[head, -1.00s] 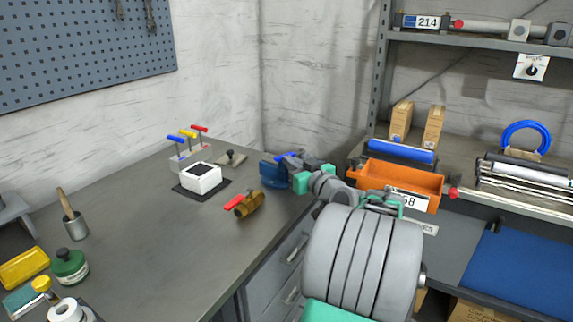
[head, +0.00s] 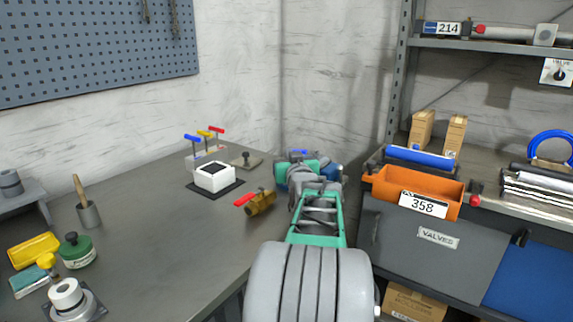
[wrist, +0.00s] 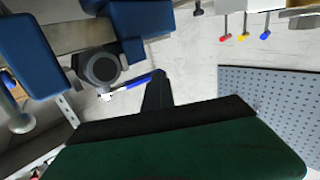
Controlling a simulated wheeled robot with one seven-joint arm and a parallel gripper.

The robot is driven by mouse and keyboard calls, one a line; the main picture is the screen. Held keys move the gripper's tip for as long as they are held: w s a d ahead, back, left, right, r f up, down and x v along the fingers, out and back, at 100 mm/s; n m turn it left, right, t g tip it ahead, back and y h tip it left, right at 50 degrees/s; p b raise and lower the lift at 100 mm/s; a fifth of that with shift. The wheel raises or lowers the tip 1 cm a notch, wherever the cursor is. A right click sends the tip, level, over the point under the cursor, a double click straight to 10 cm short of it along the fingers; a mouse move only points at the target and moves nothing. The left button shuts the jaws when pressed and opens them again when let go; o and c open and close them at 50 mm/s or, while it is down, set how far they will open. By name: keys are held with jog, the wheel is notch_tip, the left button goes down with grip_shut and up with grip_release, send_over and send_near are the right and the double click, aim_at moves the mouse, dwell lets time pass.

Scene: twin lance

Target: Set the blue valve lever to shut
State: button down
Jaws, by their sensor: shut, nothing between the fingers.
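The blue valve lever (wrist: 138,81) shows in the wrist view as a short blue bar beside a round grey valve body (wrist: 102,67). My gripper (wrist: 158,76) is shut and empty, its dark fingertips right at the lever's outer end. I cannot tell whether they touch. In the head view a small bit of blue, apparently the lever (head: 299,152), shows just behind my wrist. My arm hides the valve body and the fingertips there. The lever's exact setting cannot be read.
A blue vise (wrist: 140,18) stands close to the valve. A brass valve with a red lever (head: 243,200) lies left of my arm. An orange bin (head: 385,186) is at right. The bench's middle is clear.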

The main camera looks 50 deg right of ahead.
jog(key=shift+b+x, duration=0.9)
jog(key=shift+x, duration=0.3)
jog(key=shift+d+f, duration=0.1)
